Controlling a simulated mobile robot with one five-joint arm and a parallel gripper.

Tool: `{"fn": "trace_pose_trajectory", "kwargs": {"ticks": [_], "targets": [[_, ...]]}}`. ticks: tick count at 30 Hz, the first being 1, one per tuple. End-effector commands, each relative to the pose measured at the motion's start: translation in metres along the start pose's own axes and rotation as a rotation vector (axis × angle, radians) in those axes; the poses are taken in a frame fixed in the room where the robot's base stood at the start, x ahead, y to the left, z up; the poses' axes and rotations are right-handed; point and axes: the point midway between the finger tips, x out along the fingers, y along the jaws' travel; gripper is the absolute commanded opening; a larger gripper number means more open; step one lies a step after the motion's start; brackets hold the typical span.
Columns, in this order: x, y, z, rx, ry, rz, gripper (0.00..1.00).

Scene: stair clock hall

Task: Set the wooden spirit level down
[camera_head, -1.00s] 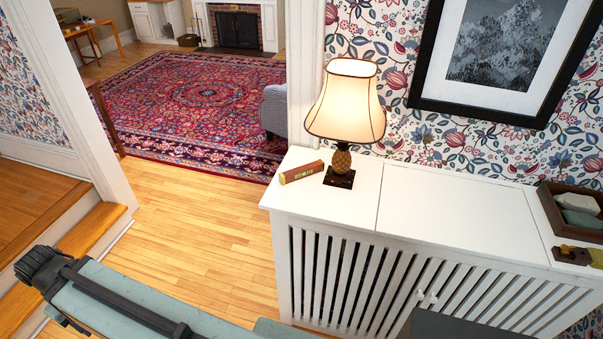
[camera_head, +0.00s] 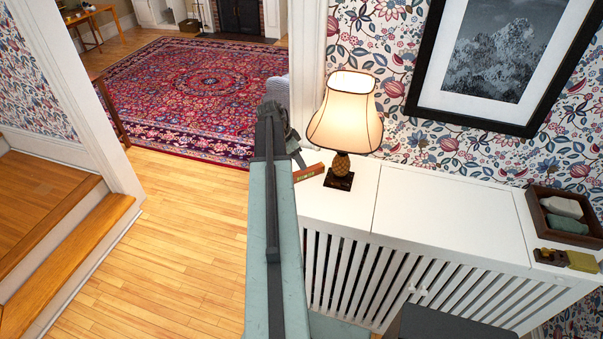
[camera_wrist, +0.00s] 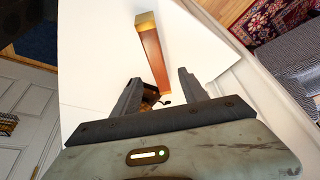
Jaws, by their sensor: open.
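The wooden spirit level (camera_head: 309,172) lies on the white cabinet top (camera_head: 345,203), left of the lamp; my arm hides its left end in the head view. In the wrist view the level (camera_wrist: 153,50) is a long reddish-brown bar with a brass-coloured end, lying beyond my fingertips on the white surface. My gripper (camera_wrist: 158,84) is open, its two fingers apart with the level's near end between and ahead of them. A small dark brown thing between the fingers is partly hidden. I cannot tell whether a finger touches the level.
A lit lamp (camera_head: 345,115) stands close right of the level. The middle of the top is clear. Wooden steps (camera_head: 65,250) are at left.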

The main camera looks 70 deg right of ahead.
Motion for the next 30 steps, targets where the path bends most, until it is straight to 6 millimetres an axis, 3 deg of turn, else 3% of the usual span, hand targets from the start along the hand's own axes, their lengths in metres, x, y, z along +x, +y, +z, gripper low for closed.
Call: {"fn": "trace_pose_trajectory", "kwargs": {"ticks": [6, 11, 20, 27, 28, 30], "targets": [[0.028, 0.0, 0.004, -0.003, -0.001, -0.001, 0.51], [0.029, 0.0, 0.003, -0.005, -0.001, -0.001, 0.51], [0.077, 0.002, 0.007, -0.005, -0.001, -0.002, 0.51], [0.076, 0.002, 0.004, -0.007, -0.001, -0.002, 0.51], [0.076, 0.002, 0.005, -0.007, -0.001, -0.002, 0.48], [0.076, 0.002, 0.005, -0.007, -0.001, -0.002, 0.29]]}}
